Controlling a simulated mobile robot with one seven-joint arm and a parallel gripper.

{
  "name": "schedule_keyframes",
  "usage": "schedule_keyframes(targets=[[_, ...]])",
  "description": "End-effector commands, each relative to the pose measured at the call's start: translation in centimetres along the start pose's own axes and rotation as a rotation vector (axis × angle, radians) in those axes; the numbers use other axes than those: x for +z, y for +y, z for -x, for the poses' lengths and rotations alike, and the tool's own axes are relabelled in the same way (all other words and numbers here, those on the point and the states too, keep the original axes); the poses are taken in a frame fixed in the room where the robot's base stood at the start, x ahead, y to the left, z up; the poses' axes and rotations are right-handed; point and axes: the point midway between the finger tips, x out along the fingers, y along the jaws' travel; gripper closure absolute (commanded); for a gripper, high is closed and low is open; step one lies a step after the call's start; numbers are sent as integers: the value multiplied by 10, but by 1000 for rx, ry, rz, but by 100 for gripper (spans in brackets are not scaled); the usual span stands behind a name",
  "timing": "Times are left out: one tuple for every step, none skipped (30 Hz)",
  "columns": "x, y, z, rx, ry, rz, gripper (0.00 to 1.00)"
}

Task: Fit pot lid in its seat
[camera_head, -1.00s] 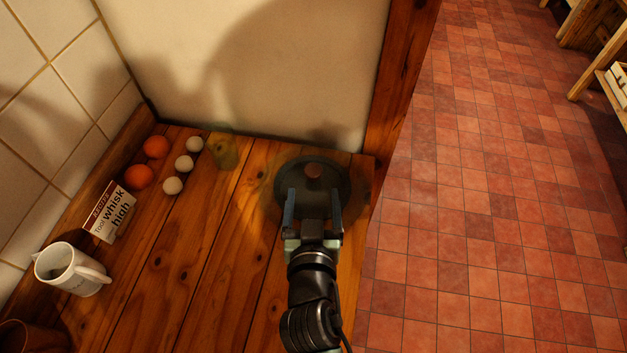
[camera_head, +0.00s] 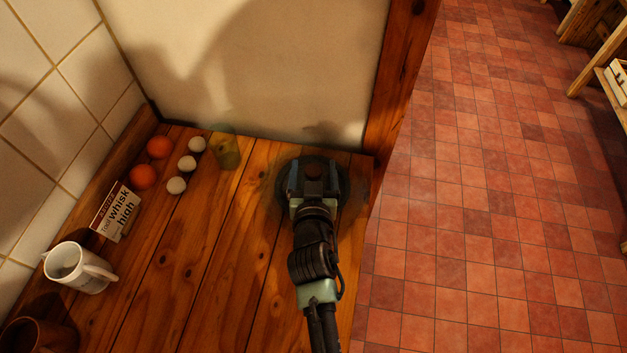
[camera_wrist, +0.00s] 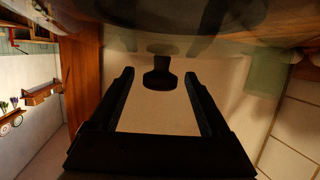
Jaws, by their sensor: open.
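The pot lid (camera_head: 348,190) is a round, dark, see-through glass disc on the wooden counter near its right end, mostly covered by my gripper (camera_head: 312,165) in the head view. In the wrist view the glass lid (camera_wrist: 215,25) spans the top of the picture, and its dark knob (camera_wrist: 158,78) points down from it. My gripper (camera_wrist: 158,74) is open, with the knob between the fingertips and a gap on each side. My gripper hides the knob in the head view. I cannot make out a pot or a seat under the lid.
A greenish glass (camera_head: 227,152) stands left of the lid. Further left are orange balls (camera_head: 143,176), white eggs (camera_head: 187,163), a printed card (camera_head: 116,211), a white mug (camera_head: 80,268) and a brown pot (camera_head: 38,336). A wall (camera_head: 270,70) closes the back; the counter's middle is clear.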

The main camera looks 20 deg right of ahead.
Motion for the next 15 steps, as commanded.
schedule_keyframes(targets=[[0,0,0,0,0,0,19],[0,0,0,0,0,0,19],[0,0,0,0,-1,0,19],[0,0,0,0,-1,0,19],[0,0,0,0,-1,0,19],[0,0,0,0,-1,0,26],[0,0,0,0,-1,0,32],[0,0,0,0,-1,0,37],[0,0,0,0,-1,0,44],[0,0,0,0,-1,0,50],[0,0,0,0,-1,0,55],[0,0,0,0,-1,0,62],[0,0,0,0,-1,0,68],[0,0,0,0,-1,0,73],[1,0,0,0,-1,0,80]])
